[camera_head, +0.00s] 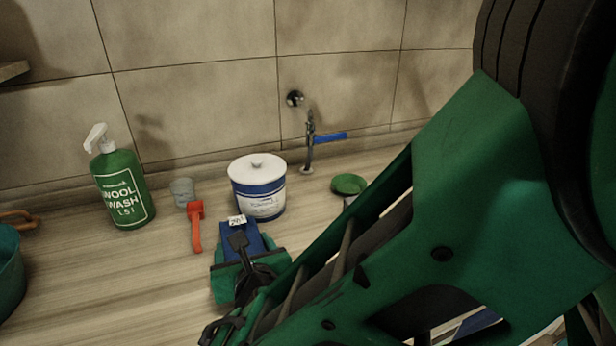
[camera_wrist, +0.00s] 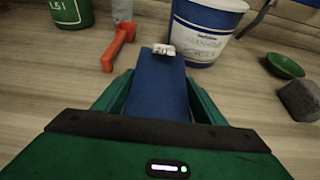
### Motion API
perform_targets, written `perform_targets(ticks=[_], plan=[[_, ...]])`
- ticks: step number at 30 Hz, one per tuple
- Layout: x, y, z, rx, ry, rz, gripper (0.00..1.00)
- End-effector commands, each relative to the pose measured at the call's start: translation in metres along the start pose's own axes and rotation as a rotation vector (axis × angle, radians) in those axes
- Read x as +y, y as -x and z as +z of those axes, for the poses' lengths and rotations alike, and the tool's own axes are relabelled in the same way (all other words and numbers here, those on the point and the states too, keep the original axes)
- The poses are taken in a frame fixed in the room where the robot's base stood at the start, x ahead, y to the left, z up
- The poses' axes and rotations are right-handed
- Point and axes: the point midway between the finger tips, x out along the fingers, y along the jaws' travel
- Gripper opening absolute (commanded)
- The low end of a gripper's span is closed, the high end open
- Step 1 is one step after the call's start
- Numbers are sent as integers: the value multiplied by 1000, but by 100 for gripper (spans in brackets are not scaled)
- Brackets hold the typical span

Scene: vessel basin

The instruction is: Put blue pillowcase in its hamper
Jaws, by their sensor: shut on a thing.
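The blue pillowcase (camera_head: 243,239) is a folded blue bundle with a white tag at its far end. It also shows in the wrist view (camera_wrist: 158,88), lying between the two green fingers. My gripper (camera_head: 243,262) is shut on the pillowcase, over the wooden counter in front of the white and blue tub. In the wrist view my gripper (camera_wrist: 160,98) has a finger on each side of the cloth. I cannot tell whether the cloth touches the counter. No hamper can be made out in either view.
A tap (camera_head: 309,145) and green dish (camera_head: 349,184) are behind. A teal container (camera_head: 8,270) is at left.

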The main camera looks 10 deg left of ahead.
Motion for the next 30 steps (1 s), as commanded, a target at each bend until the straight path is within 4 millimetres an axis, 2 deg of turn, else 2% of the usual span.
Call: perform_targets(ticks=[2, 3, 5, 17, 20, 30], plan=[[0, -1, -2, 0, 1, 0, 35], [0, -1, -2, 0, 1, 0, 71], [0, -1, -2, 0, 1, 1, 83], [2, 4, 1, 0, 1, 3, 83], [2, 17, 1, 0, 2, 4, 83], [2, 84, 1, 0, 2, 6, 83]])
